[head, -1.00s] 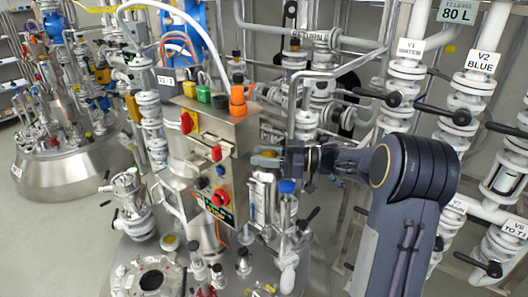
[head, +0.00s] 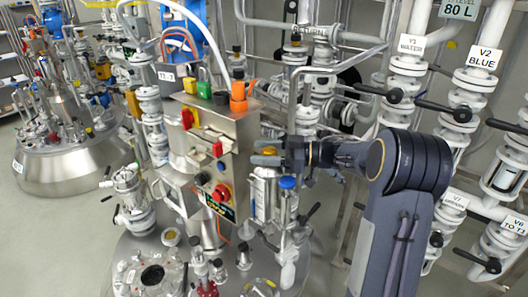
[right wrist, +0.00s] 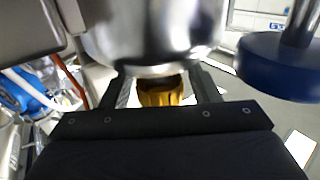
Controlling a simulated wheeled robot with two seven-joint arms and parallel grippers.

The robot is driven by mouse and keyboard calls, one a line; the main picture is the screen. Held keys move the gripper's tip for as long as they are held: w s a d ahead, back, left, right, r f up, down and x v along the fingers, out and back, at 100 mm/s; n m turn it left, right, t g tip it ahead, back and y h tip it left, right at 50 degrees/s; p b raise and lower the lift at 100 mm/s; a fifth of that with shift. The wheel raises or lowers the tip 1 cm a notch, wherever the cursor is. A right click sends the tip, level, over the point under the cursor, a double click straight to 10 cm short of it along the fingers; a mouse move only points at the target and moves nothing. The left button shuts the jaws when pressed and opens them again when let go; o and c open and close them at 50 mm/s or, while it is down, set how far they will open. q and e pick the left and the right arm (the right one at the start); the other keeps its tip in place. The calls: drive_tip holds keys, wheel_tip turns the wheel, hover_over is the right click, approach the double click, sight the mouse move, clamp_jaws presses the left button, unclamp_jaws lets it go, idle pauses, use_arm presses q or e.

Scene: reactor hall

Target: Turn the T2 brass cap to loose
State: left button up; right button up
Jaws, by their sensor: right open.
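The brass cap (right wrist: 160,93) shows in the right wrist view as a ribbed, gold-coloured piece below a shiny rounded metal body. My right gripper (right wrist: 164,91) is open, with one finger on each side of the cap. I cannot tell whether the fingers touch it. In the head view my right gripper (head: 266,154) reaches in from the right, beside the control box, with a bit of yellow at its fingertips. My left gripper is not in view.
A steel control box (head: 212,130) with coloured buttons stands just left of my right gripper. A blue cap (head: 287,182) sits close below it. A large blue disc (right wrist: 278,65) is at the right of the wrist view. White valves and pipes (head: 463,105) fill the right side.

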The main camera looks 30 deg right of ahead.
drive_tip(key=shift+s+d+f, duration=0.1)
drive_tip(key=shift+s+d, duration=0.15)
drive_tip(key=shift+d, duration=0.15)
drive_tip(key=b+v, duration=0.2)
drive_tip(key=v, duration=0.5)
drive_tip(key=shift+b, duration=0.3)
